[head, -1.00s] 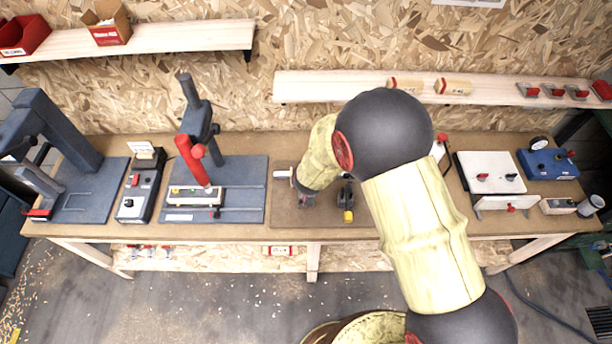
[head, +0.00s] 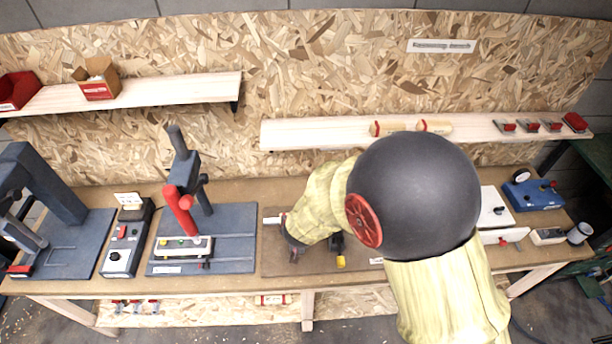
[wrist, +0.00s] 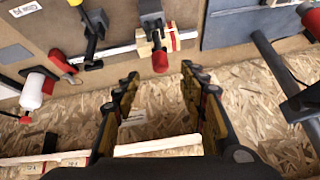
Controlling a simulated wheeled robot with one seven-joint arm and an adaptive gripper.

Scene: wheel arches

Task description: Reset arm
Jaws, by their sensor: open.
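My gripper (wrist: 160,78) is open and empty in the wrist view, its two dark fingers spread apart with yellowish inner sides. Beyond the fingertips are the wooden bench top, a pale rail with a small wooden block (wrist: 165,42) and a red-tipped clamp (wrist: 159,61). No object lies between the fingers. In the head view my bent arm covers the right middle of the bench, and the gripper's fingers are mostly hidden.
The workbench (head: 235,283) carries a dark press with a red handle (head: 180,212) and a control box (head: 124,240). A blue gauge box (head: 532,195) stands at right. Shelves (head: 290,133) with wooden rollers (head: 435,126) and a cardboard box (head: 97,78) hang on the chipboard wall.

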